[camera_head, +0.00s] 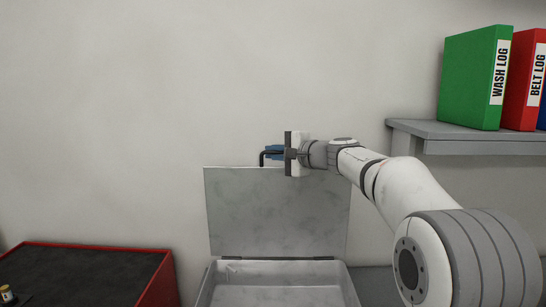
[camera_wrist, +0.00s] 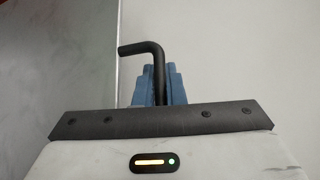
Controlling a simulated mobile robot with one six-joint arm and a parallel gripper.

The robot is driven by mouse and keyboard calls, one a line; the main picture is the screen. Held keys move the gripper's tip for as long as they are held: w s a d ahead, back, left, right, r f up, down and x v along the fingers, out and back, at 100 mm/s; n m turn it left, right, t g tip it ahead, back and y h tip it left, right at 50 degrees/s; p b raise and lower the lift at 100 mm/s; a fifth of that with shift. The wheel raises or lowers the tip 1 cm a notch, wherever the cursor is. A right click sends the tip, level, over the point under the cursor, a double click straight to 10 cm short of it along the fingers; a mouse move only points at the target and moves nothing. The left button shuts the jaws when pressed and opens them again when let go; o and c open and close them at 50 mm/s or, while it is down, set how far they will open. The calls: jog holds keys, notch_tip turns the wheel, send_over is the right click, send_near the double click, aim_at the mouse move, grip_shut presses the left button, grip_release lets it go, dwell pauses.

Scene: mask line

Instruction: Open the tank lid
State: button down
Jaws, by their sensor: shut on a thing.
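The grey tank (camera_head: 280,289) stands low in the middle of the head view. Its lid (camera_head: 278,210) is raised and stands about upright along the back edge, against the wall. My gripper (camera_head: 273,153), with blue fingers, is at the lid's top edge. It is shut on a black bent handle (camera_head: 262,158), whose end reaches down to that edge. In the wrist view the handle (camera_wrist: 157,62) sits between the blue fingers (camera_wrist: 156,90), and the lid's grey face (camera_wrist: 60,70) fills the left side. Part of the lid's right side is close to my arm.
A shelf (camera_head: 470,130) at the right holds a green binder (camera_head: 470,78) and a red binder (camera_head: 522,80). A dark-topped, red-edged surface (camera_head: 80,275) lies at the lower left. The wall above and left of the lid is bare.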

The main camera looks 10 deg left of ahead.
jog(key=c, duration=1.5)
grip_release()
jog(key=shift+b+v, duration=1)
jog(key=shift+v, duration=3)
